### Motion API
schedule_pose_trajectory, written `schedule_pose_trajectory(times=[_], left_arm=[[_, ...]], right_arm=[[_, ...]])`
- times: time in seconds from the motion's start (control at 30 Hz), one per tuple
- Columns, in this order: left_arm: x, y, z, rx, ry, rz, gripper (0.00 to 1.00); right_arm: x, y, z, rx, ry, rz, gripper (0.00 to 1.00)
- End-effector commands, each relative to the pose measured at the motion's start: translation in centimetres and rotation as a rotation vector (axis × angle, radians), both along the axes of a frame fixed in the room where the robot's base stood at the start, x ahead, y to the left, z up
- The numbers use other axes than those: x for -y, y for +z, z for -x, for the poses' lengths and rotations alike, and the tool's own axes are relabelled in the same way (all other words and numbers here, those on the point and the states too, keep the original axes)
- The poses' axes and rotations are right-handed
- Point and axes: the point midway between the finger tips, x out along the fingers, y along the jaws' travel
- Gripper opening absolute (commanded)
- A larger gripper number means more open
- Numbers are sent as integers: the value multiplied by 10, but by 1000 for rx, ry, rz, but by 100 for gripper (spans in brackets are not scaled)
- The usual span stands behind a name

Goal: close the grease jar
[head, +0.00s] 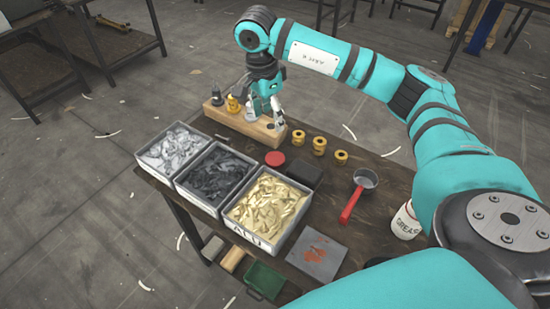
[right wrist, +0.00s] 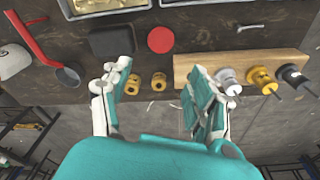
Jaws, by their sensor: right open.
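The white grease jar (head: 404,222) with dark lettering stands near the table's right edge, partly beside my right arm. It also shows at the left edge of the right wrist view (right wrist: 14,62). I cannot tell from the frames what its mouth looks like. A flat red disc, which looks like its lid (head: 275,158), lies on the table behind the trays; it also shows in the right wrist view (right wrist: 161,40). My right gripper (head: 264,106) is open and empty above the wooden block, beyond the disc; its spread fingers also show in the right wrist view (right wrist: 158,90).
The wooden block (head: 240,124) holds several upright tools. Brass rings (head: 319,145) and a black box (head: 305,175) lie near the disc. Three trays of metal pieces (head: 230,213) line the left. A red-handled pan (head: 366,179) and a grey plate (head: 318,256) lie in front.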

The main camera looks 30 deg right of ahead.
Motion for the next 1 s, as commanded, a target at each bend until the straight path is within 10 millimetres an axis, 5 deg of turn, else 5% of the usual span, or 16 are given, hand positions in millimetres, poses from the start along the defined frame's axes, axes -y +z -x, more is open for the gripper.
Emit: schedule_pose_trajectory(times=[0.5,1.0], left_arm=[[-1,18,0,0,1,-1,45],[-1,22,-1,1,1,-1,45]], right_arm=[[11,-98,1,-2,-1,0,60],[11,-110,1,-2,0,-1,60]])
